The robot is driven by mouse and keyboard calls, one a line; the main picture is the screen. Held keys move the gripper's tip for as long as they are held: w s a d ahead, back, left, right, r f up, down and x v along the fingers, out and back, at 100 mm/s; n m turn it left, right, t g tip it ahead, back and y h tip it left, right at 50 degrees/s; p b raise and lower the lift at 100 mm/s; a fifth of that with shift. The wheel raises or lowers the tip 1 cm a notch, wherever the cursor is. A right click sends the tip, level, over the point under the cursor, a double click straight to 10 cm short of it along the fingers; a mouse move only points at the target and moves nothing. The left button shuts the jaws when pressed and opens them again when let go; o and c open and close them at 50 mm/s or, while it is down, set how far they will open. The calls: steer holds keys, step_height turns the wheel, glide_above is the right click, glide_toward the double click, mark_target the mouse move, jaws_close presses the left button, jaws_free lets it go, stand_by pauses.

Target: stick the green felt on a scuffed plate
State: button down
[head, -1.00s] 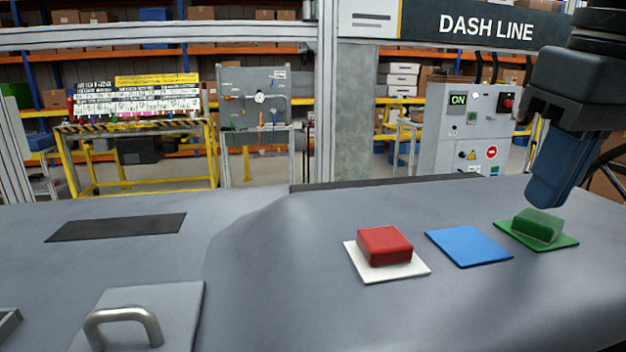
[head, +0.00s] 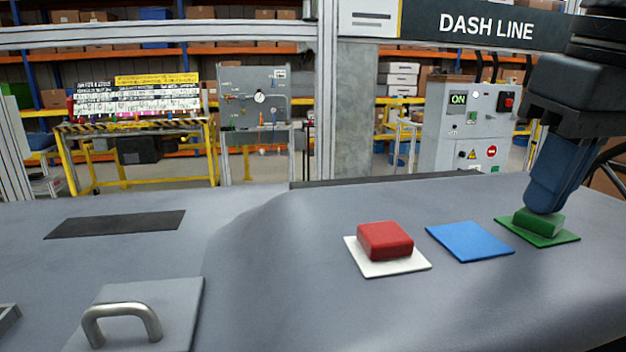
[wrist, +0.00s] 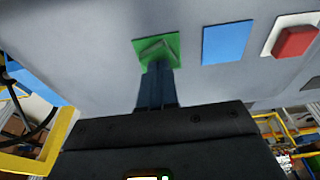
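A flat green square (head: 553,239) lies on the grey dashboard surface at the right, with a green block (head: 538,224) on top. Which of these is the felt I cannot tell. My gripper (head: 545,208) points down with its dark blue fingers at the block's top and back; whether they grip it is hidden. In the wrist view my fingers (wrist: 160,68) reach over the near edge of the green square (wrist: 143,45). A blue square (head: 470,241) lies to its left, bare. A white square (head: 385,268) further left carries a red block (head: 385,240). No scuffs are discernible.
A grey panel with a metal handle (head: 122,312) is at the front left, and a flat black strip (head: 115,224) lies behind it. The dashboard rises in a smooth step between the panel and the white square. A grey control cabinet (head: 470,125) stands beyond the back edge.

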stand_by(0.4)
steer(key=p+v, duration=0.2)
steer(key=w+p+v, duration=0.1)
steer(key=p+v, duration=0.2)
steer(key=shift+a+r, duration=0.15)
steer(key=shift+r, duration=0.05)
steer(key=v, duration=0.1)
steer(key=p+v, duration=0.1)
steer(key=shift+w+r, duration=0.25)
steer(key=shift+r, duration=0.1)
steer(key=shift+s, duration=0.1)
